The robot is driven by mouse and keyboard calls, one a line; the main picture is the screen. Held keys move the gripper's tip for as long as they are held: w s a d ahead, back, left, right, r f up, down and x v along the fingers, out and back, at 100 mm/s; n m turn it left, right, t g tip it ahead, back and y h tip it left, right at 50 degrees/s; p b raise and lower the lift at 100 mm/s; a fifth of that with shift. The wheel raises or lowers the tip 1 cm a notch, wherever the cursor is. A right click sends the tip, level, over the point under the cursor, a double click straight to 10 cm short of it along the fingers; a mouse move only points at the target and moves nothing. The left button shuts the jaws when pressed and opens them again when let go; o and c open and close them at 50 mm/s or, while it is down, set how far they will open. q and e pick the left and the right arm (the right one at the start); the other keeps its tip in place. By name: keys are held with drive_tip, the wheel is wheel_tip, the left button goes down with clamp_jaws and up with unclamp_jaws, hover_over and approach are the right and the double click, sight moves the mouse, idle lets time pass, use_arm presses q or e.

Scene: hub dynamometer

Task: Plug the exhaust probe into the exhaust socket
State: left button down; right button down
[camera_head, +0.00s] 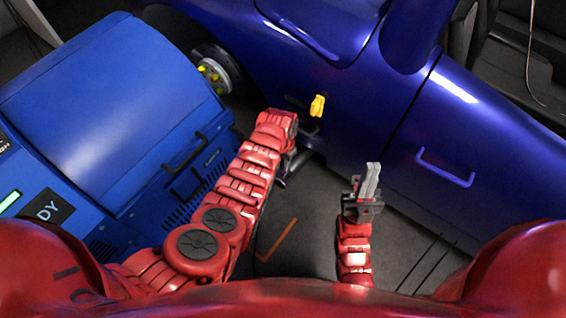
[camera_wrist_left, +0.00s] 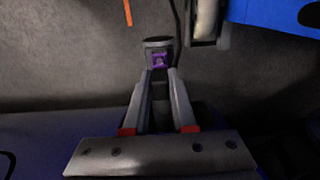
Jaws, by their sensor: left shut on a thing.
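My left gripper (camera_wrist_left: 160,75) is shut on a dark grey piece between its fingertips, seen in the left wrist view. I take this piece to be the exhaust probe (camera_wrist_left: 159,92), mostly hidden by the fingers. Just beyond the fingertips is a grey housing with a purple square (camera_wrist_left: 159,60); I cannot tell whether it is the exhaust socket or part of the probe, or whether the two touch. In the head view my left gripper (camera_head: 284,177) is low by the car's side, mostly hidden behind its wrist. My right gripper (camera_head: 373,181) points up, its fingers close together, holding nothing visible.
A blue car (camera_head: 350,75) fills the back and right, with a yellow piece (camera_head: 317,105) on its side. A blue dynamometer cabinet (camera_head: 120,100) stands at left, beside a wheel hub (camera_head: 214,75). An orange mark (camera_head: 277,241) lies on the bare grey floor between.

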use_arm(q)
drive_tip(key=shift+f, duration=0.2)
drive_tip(key=shift+f+b, duration=0.55)
drive_tip(key=shift+b, duration=0.05)
drive_tip(key=c, duration=0.7)
unclamp_jaws()
drive_tip(key=shift+o, duration=0.2)
drive_tip(key=shift+r, duration=0.1)
drive_tip(key=shift+r+p, duration=0.3)
drive_tip(key=shift+r, duration=0.15)
wheel_tip(320, 180, up, 16)
drive_tip(key=p, duration=0.3)
drive_tip(key=shift+r+p, duration=0.2)
drive_tip(key=shift+p, duration=0.1)
